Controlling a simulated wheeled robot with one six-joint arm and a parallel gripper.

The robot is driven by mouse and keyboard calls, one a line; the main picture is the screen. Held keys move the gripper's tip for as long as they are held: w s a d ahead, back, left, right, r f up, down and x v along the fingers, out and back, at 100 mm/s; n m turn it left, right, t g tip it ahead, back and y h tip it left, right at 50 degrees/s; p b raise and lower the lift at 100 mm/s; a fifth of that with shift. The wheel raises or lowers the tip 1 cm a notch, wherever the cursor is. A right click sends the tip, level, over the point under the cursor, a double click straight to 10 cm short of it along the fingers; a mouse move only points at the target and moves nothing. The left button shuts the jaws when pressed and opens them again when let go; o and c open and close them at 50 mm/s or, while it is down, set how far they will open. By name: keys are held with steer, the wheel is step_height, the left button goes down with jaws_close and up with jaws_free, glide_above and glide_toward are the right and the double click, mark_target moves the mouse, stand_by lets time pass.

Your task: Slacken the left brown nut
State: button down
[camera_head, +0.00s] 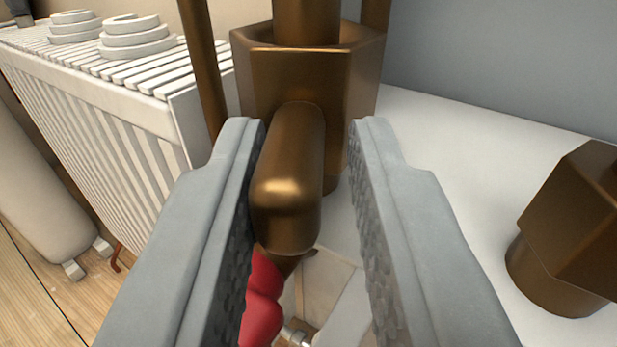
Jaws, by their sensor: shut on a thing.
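The left brown nut (300,75) is a large bronze hexagon around an upright brown pipe, at the upper middle of the view. A thick rounded brown bar (287,190) juts from the nut's front towards me. My gripper (307,125) has its two grey jaws on either side of this bar, with the tips close to the nut's front. It is shut on the bar; the left jaw lies against it, while a gap seems to show on the right. The lower part of the nut is partly hidden behind the bar and jaws.
Another brown hexagonal fitting (575,225) stands at the right on a white surface (460,140). A white slatted radiator (110,130) with white coils on top is at the left. A red object (262,300) shows below the bar. Thin brown pipes run beside the nut.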

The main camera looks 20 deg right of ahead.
steer(key=shift+w+d+r+n+y, duration=0.15)
steer(key=shift+d+r+n+y, duration=0.1)
steer(key=shift+n+y, duration=0.25)
stand_by(0.3)
steer(key=c, duration=1.4)
jaws_free()
steer(key=shift+c, duration=0.2)
steer(key=shift+w+f, duration=0.1)
steer(key=shift+f, duration=0.05)
steer(key=v, duration=1.7)
steer(key=shift+s+f, duration=0.2)
